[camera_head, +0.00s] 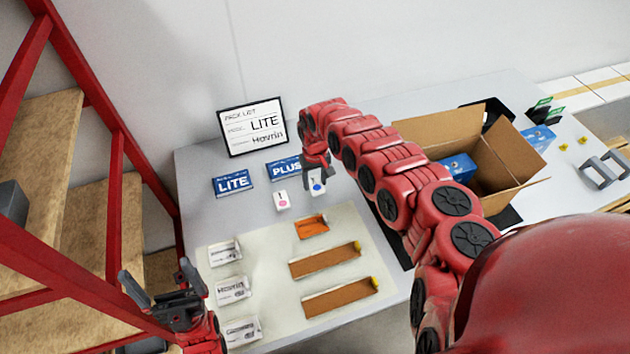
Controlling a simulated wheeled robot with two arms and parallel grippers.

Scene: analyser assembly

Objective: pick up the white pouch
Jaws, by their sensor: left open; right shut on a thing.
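A small white pouch with a blue dot (317,188) is at the fingertips of my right gripper (315,173), over the back part of the table. The gripper is shut on the pouch and partly hides its upper end. I cannot tell whether the pouch touches the table. A similar white pouch with a pink dot (282,201) lies just to its left. My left gripper (158,283) is open and empty at the lower left, between the red shelf frame and the table.
Blue LITE (232,183) and PLUS (284,168) cards lie before a framed pack list (252,127). A pale mat (280,270) holds several white packs (233,290) and brown trays (325,260). An open cardboard box (515,172) stands right. A red shelf (115,190) borders the left.

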